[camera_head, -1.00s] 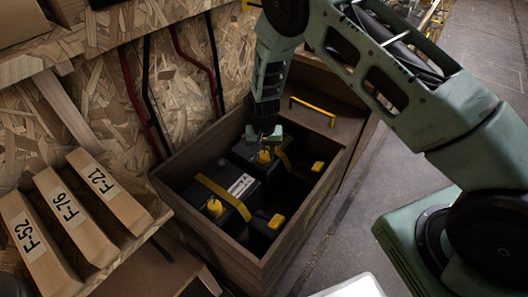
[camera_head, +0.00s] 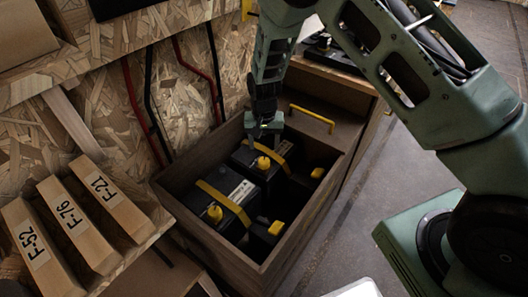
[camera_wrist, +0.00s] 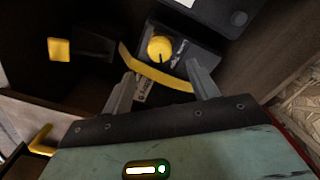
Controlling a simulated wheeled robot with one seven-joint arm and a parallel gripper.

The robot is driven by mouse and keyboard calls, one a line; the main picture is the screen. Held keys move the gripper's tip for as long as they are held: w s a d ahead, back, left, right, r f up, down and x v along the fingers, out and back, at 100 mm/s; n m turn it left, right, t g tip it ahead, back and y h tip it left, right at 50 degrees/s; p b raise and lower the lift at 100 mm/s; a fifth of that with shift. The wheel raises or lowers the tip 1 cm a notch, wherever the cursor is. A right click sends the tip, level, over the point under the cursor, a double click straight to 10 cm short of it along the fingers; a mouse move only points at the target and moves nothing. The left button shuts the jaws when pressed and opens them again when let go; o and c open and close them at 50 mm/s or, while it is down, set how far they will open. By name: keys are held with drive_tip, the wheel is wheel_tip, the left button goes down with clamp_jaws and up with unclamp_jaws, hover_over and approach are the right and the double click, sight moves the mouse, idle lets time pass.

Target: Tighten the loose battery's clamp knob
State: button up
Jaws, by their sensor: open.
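Two black batteries sit in a brown wooden box: a near one (camera_head: 232,184) and a far one (camera_head: 244,155). Each has a yellow strap across it and a round yellow clamp knob on top, the near knob (camera_head: 214,213) and the far knob (camera_head: 263,163). I cannot tell from the straps which battery is loose. My gripper (camera_head: 264,128) is open and empty above the far battery, apart from its knob. In the wrist view, a yellow knob (camera_wrist: 160,48) with a dark mark lies beyond my open fingertips (camera_wrist: 162,82), beside its strap (camera_wrist: 150,72).
A yellow handle (camera_head: 312,118) is on the lid or panel behind. Numbered wooden blocks (camera_head: 75,225) lie at left. Red and black cables run down the board wall.

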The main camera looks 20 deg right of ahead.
wheel_tip(320, 180, up, 9)
drive_tip(key=p, duration=0.1)
drive_tip(key=shift+r, duration=0.15)
idle(0.4)
drive_tip(key=s+a+r+n+y, duration=0.2)
drive_tip(key=s+a+r+n, duration=0.45)
drive_tip(key=s+r, duration=0.65)
drive_tip(key=s+r+n+h, duration=0.1)
drive_tip(key=s+r+n, duration=0.15)
drive_tip(key=s, duration=0.75)
drive_tip(key=s+r+n, duration=0.2)
drive_tip(key=s+n, duration=0.1)
drive_tip(key=s, duration=0.8)
wheel_tip(320, 180, up, 16)
drive_tip(key=w+p, duration=0.1)
drive_tip(key=p, duration=1.5)
drive_tip(key=shift+d, duration=0.15)
